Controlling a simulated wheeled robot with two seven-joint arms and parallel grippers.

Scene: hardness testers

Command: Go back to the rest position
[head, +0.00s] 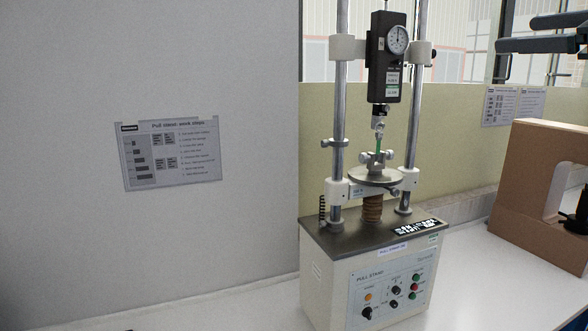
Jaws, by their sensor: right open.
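My right gripper (516,34) shows at the upper right edge, with two dark fingers apart and nothing between them. It is in the air, to the right of the pull stand and apart from it. My left gripper is not in view. The pull stand (372,270) is upright on the white bench, with a dark force gauge (386,62) between its two columns. A small green piece (377,145) shows near the stand's middle, between the upper hook and the round plate (375,178).
A brown, box-like frame with an opening (535,170) stands at the right on the bench (460,260). A work-steps sheet (170,155) hangs on the grey wall at the left. Bare bench shows between the stand and the brown frame.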

